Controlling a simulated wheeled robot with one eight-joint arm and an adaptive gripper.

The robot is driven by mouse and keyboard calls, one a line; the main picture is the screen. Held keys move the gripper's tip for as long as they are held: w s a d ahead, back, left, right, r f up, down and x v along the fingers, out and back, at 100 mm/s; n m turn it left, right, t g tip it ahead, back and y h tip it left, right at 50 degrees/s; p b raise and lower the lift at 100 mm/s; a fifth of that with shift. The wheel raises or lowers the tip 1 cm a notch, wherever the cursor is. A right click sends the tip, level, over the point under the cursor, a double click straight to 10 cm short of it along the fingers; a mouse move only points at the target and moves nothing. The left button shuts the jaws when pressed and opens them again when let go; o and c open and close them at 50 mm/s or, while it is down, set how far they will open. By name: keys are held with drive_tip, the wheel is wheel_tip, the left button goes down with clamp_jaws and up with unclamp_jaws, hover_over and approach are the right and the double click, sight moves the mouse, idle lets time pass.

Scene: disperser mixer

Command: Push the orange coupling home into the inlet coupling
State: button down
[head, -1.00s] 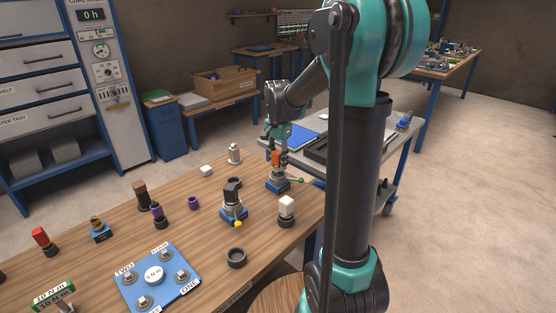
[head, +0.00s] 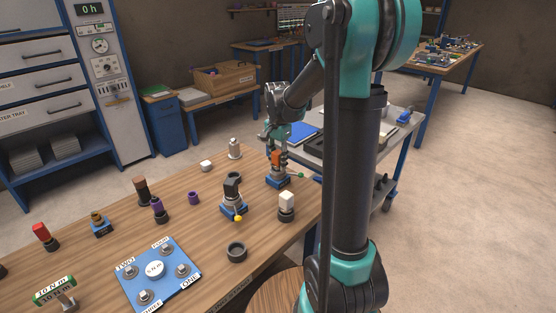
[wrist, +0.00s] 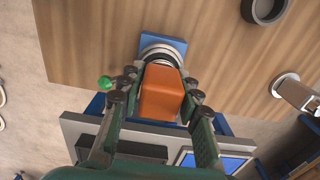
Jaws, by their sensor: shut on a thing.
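The orange coupling (wrist: 161,92) is between the two fingers of my gripper (wrist: 158,97) in the wrist view, and the fingers are shut on it. Just beyond its end is the inlet coupling (wrist: 163,51), a pale ringed round fitting on a blue base (wrist: 176,43). In the head view, the orange coupling (head: 276,159) is upright under my gripper (head: 278,150), above the blue base (head: 278,182) near the table's far right edge. The two couplings line up closely; I cannot tell how deep the orange one sits. A green-knobbed lever (wrist: 104,82) sticks out beside the base.
On the wooden table (head: 200,235), a blue-based fitting with a dark block (head: 232,190), a white-topped part (head: 286,204) and a white bottle (head: 235,148) stand nearby. A dark ring (head: 237,252) lies nearer. A grey cart (head: 330,160) stands behind the table.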

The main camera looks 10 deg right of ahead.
drive_tip(key=shift+f, duration=0.2)
drive_tip(key=c, duration=1)
unclamp_jaws()
wheel_tip(320, 180, up, 12)
drive_tip(key=shift+r, duration=0.1)
